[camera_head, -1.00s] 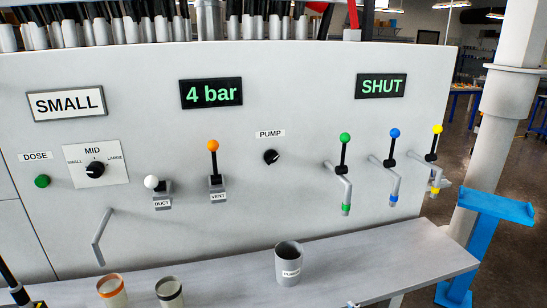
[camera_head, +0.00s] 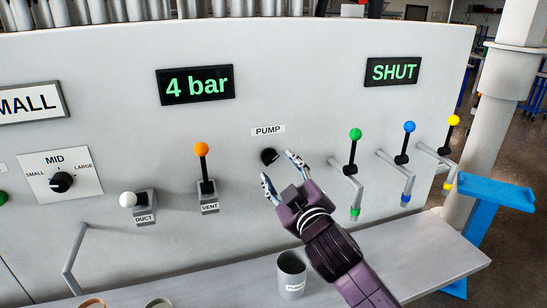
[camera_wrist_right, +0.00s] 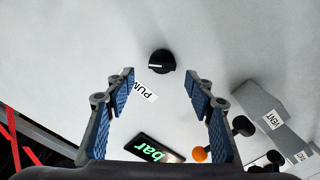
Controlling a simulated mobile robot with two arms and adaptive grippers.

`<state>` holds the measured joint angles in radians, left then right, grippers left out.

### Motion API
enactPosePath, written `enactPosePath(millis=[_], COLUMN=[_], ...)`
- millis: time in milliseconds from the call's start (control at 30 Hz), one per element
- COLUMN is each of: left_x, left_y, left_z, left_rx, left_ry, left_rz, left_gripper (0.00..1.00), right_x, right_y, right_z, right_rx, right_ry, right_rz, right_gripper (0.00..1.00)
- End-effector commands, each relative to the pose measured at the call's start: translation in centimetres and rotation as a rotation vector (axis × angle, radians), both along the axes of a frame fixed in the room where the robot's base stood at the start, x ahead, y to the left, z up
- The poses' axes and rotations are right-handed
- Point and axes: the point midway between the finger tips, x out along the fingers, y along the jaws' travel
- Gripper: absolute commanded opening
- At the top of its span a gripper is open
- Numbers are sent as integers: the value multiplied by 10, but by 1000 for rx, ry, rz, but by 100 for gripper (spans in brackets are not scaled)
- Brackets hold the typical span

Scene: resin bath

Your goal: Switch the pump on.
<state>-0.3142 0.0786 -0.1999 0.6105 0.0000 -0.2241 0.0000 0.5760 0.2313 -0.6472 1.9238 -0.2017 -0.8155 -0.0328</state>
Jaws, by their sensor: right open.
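The pump knob (camera_head: 269,156) is a small black round knob on the white panel, under the PUMP label (camera_head: 268,130). My right gripper (camera_head: 279,168) is open and empty in front of the panel, just below and to the right of the knob. Its two fingers point up toward the knob. In the right wrist view the knob (camera_wrist_right: 162,61) shows beyond the open fingertips (camera_wrist_right: 161,82), apart from them, with a light mark on its face. My left gripper is not in view.
The orange VENT lever (camera_head: 203,165) and white DUCT lever (camera_head: 134,200) stand left of the knob. Green (camera_head: 353,150), blue (camera_head: 405,143) and yellow-topped levers (camera_head: 447,135) stand to the right. A grey cup (camera_head: 291,275) is on the bench below. The displays read 4 bar and SHUT.

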Motion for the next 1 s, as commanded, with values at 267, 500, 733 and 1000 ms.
enactPosePath(millis=[267,500,733,1000], left_x=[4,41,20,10], left_y=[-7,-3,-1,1], left_z=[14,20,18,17], left_rx=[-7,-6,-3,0], left_ry=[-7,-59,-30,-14], left_rz=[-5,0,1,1], left_gripper=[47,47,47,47], right_x=[32,43,43,43], right_y=[10,13,14,13], right_z=[2,0,0,0], right_rx=[0,1,1,1], right_ry=[1,1,1,1], right_rz=[-2,-1,-1,-1], right_gripper=[49,49,49,23])
